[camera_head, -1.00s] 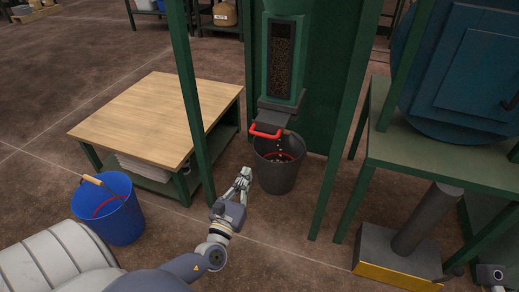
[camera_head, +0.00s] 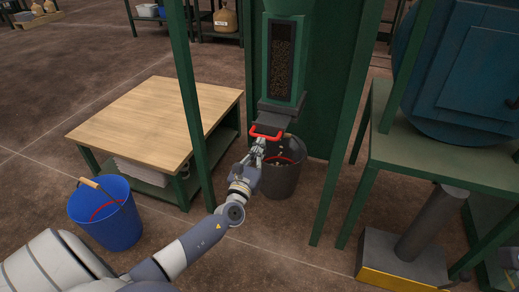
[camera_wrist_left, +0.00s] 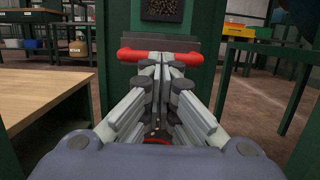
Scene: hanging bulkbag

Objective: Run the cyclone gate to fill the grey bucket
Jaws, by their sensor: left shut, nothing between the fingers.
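The grey bucket (camera_head: 279,180) stands on the floor under the cyclone outlet, with a red line and some pale pieces inside. The gate (camera_head: 275,115) is a dark block below the green cyclone body (camera_head: 284,60), with a red handle (camera_head: 266,132) at its front. My left gripper (camera_head: 260,141) is shut and empty, its tips just below the handle and above the bucket's near rim. In the left wrist view the fingertips (camera_wrist_left: 166,72) meet close to the red handle (camera_wrist_left: 135,54); I cannot tell whether they touch it.
A green post (camera_head: 196,110) stands left of my left arm, another (camera_head: 340,130) to the right. A wooden-topped table (camera_head: 160,115) and a blue bucket (camera_head: 112,222) are at the left. A blue machine (camera_head: 465,80) on a green stand is at the right.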

